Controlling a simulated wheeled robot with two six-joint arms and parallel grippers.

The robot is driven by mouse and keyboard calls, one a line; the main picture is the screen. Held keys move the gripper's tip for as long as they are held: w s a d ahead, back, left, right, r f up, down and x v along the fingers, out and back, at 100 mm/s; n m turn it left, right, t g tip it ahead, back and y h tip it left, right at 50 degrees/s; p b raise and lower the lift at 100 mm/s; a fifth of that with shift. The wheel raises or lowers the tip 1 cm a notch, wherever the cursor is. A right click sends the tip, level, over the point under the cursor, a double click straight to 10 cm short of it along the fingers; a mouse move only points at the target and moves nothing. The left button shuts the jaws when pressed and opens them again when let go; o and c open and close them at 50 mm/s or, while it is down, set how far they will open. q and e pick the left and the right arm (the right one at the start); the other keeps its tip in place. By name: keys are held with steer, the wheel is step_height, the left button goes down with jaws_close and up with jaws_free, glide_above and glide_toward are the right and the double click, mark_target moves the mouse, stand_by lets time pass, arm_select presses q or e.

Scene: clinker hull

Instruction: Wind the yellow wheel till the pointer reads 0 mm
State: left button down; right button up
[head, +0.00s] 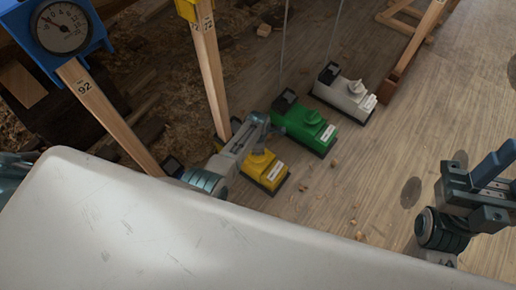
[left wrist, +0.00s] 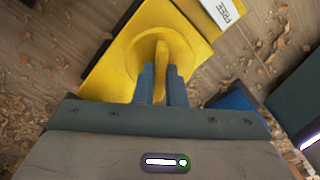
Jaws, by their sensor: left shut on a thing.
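The yellow wheel (left wrist: 134,52) sits on a yellow block (left wrist: 110,82) with a white label reading FREE, lying on the plank floor. In the left wrist view the two fingers of my left gripper (left wrist: 162,80) are shut on the wheel's raised yellow bar. In the head view my left gripper (head: 256,132) comes down over the yellow block (head: 270,172) and hides most of the wheel. A yellow box (head: 190,8) tops a post marked 72; its face and pointer are cut off above. My right gripper (head: 497,165) is at the right edge, away from the blocks; its finger gap is unclear.
A blue dial box (head: 62,28) tops a post marked 92 at upper left. Wood chips litter the floor. A large pale surface (head: 150,235) fills the foreground.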

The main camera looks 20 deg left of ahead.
arm_select(q)
steer(key=c, duration=1.5)
jaws_free()
